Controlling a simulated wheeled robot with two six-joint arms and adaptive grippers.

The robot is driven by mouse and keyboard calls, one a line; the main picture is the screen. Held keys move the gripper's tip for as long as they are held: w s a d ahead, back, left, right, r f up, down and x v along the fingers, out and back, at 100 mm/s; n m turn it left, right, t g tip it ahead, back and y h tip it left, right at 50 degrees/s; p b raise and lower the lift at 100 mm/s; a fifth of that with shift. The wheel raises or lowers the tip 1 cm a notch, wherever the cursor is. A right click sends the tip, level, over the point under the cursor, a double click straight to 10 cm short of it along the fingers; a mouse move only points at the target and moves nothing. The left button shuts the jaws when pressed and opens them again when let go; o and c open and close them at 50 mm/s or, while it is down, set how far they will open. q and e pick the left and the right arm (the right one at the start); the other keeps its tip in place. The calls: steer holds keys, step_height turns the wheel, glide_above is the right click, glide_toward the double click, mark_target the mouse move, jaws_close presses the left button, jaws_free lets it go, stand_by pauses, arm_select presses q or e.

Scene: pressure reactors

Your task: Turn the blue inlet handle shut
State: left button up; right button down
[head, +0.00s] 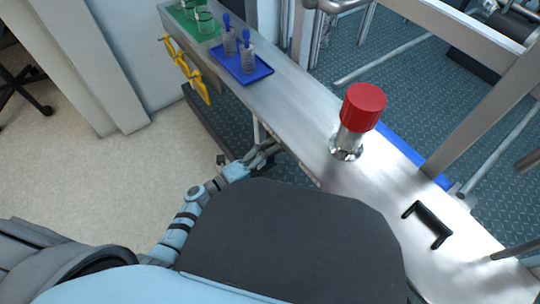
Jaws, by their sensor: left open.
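I cannot make out a blue inlet handle for certain in the head view. My left gripper (262,155) is open and empty beside the near edge of the steel bench (300,105), low at its side. A red-capped metal fitting (362,107) stands upright on the bench, to the right of my left gripper and apart from it. A blue strip (400,145) shows behind this fitting, partly hidden by it. My right gripper is not in view.
A blue tray (262,72) with blue-topped bottles and a green tray (212,32) with glass vessels stand on the bench's far end. Yellow handles (188,72) stick out from its side. A black handle (430,223) sits at the right. Open floor (90,165) lies left.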

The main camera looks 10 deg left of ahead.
arm_select(q)
steer(key=v, duration=1.2)
